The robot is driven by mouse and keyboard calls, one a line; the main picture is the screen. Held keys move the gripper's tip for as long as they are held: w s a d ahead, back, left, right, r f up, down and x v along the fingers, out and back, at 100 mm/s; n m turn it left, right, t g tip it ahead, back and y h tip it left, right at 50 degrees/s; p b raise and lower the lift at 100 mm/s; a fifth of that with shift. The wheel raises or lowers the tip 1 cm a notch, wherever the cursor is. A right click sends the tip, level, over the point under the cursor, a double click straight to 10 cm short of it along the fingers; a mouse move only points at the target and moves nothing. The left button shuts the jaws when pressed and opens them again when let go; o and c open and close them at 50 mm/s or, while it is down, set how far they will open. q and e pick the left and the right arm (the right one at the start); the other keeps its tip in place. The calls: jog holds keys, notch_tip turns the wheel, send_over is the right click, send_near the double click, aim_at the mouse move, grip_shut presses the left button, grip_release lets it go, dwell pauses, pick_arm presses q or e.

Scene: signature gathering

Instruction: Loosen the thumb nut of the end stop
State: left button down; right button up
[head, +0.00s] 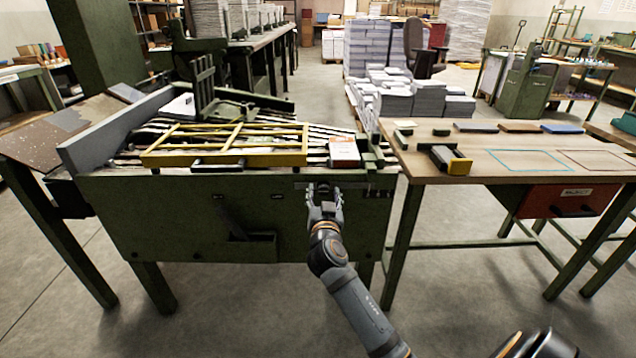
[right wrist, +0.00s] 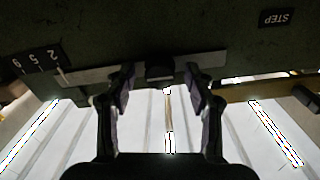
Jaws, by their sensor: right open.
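A small dark knob (right wrist: 160,73), which looks like the thumb nut, sits on a pale metal strip on the green front panel in the right wrist view. My right gripper (right wrist: 160,90) is open, with one finger on each side of the knob and a gap on both sides. A green block (head: 368,158), perhaps the end stop, stands above at the bed's right end. My left gripper is not in view.
A yellow frame (head: 228,160) and a white-and-red box (head: 344,152) lie on the machine bed. A number scale (right wrist: 38,60) and a STEP label (right wrist: 277,18) are on the panel. A wooden table (head: 520,150) stands right. The floor in front is clear.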

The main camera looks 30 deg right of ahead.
jog(key=shift+w+d, duration=0.15)
grip_shut()
dwell(0.4)
